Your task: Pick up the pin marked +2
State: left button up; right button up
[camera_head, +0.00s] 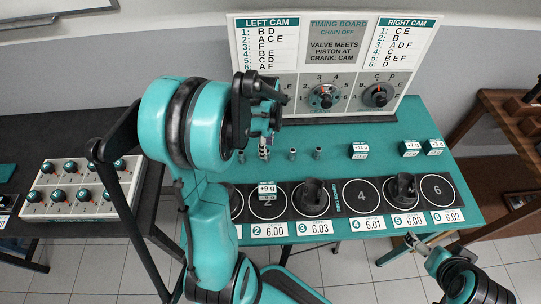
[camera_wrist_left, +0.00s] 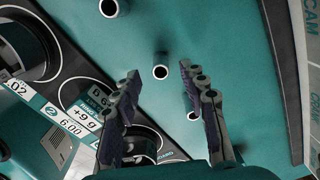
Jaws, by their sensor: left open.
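My left gripper (camera_head: 266,138) is over the back left of the teal table, pointing down. In the left wrist view its two fingers (camera_wrist_left: 160,76) are apart, with nothing held between them. A small hollow pin (camera_wrist_left: 160,72) shows between the fingertips, on the teal surface. Another pin (camera_wrist_left: 193,115) is partly hidden by the right finger, and a third pin (camera_wrist_left: 112,8) is at the top. In the head view two small pins (camera_head: 292,154) (camera_head: 318,153) stand right of the gripper. No +2 mark is readable on any pin. My right gripper (camera_head: 414,241) is small and dark near the front edge.
A black strip with numbered circles (camera_head: 361,196) holds dark pistons (camera_head: 313,196) (camera_head: 402,187). A +9 g tag (camera_head: 267,189) lies on it. White labelled blocks (camera_head: 359,151) (camera_head: 411,148) stand at right. The timing board (camera_head: 335,60) rises behind. A knob panel (camera_head: 77,189) is at left.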

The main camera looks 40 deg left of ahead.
pick_arm(q)
notch_tip(320, 180, down, 5)
jog(key=shift+r+b, duration=0.15)
jog(key=shift+b, duration=0.85)
jog(key=shift+w+f, duration=0.1)
jog(key=shift+f, duration=0.3)
jog(key=shift+c, duration=0.9)
grip_shut()
